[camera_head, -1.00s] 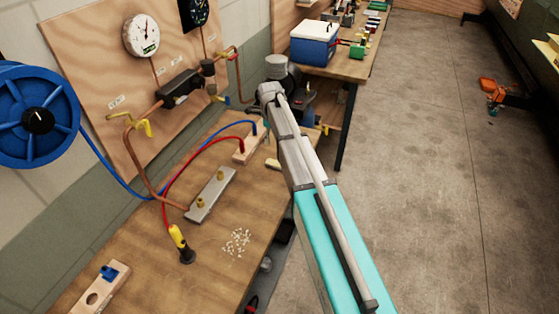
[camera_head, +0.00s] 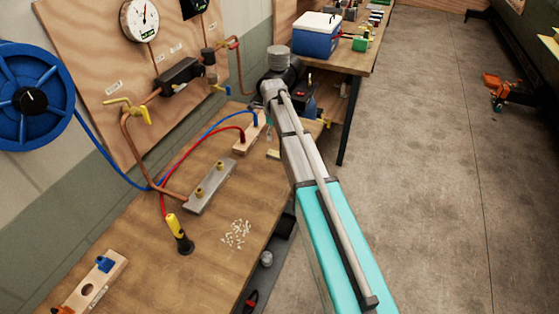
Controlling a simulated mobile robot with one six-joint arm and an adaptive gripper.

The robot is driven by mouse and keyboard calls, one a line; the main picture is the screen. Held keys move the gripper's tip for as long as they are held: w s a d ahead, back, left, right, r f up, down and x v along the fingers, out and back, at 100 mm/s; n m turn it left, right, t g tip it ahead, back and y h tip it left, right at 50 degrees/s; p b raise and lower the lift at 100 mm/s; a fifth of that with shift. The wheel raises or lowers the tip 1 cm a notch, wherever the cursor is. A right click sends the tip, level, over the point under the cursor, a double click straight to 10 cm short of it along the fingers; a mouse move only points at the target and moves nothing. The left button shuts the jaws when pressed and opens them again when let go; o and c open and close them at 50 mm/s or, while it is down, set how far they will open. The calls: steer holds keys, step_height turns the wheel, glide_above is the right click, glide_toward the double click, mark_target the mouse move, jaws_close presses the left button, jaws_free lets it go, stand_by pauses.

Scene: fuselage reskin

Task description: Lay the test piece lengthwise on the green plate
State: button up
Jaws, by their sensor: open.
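My arm, teal and grey, reaches from the bottom right up to the far end of the wooden workbench (camera_head: 135,262). It ends in a dark and grey joint near the bench's far corner. I cannot make out my gripper's fingers there. I cannot pick out the test piece or a green plate with certainty. A small pale block (camera_head: 273,154) lies by the bench's right edge, partly beside my arm, too small to identify. A grey metal bar with brass fittings (camera_head: 211,187) lies on the bench.
A yellow and black tool (camera_head: 179,234) stands beside scattered pale chips (camera_head: 236,233). Red and blue hoses run to a wooden block (camera_head: 248,137). Another drilled block (camera_head: 90,284) is at lower left. A blue cooler (camera_head: 315,39) sits on the far bench. Open floor (camera_head: 420,190) is at right.

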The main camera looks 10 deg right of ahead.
steer(key=b, duration=0.4)
glide_above(275, 153)
steer(key=shift+w+a+f, duration=0.1)
steer(key=shift+a+f, duration=0.05)
steer(key=shift+f, duration=2.35)
steer(key=f+b, duration=0.3)
steer(key=shift+s+d+f+b, duration=0.15)
steer(key=shift+s+d+b, duration=0.1)
steer(key=shift+b, duration=0.1)
steer(key=shift+f+b, duration=0.95)
steer(key=shift+f, duration=0.05)
jaws_close()
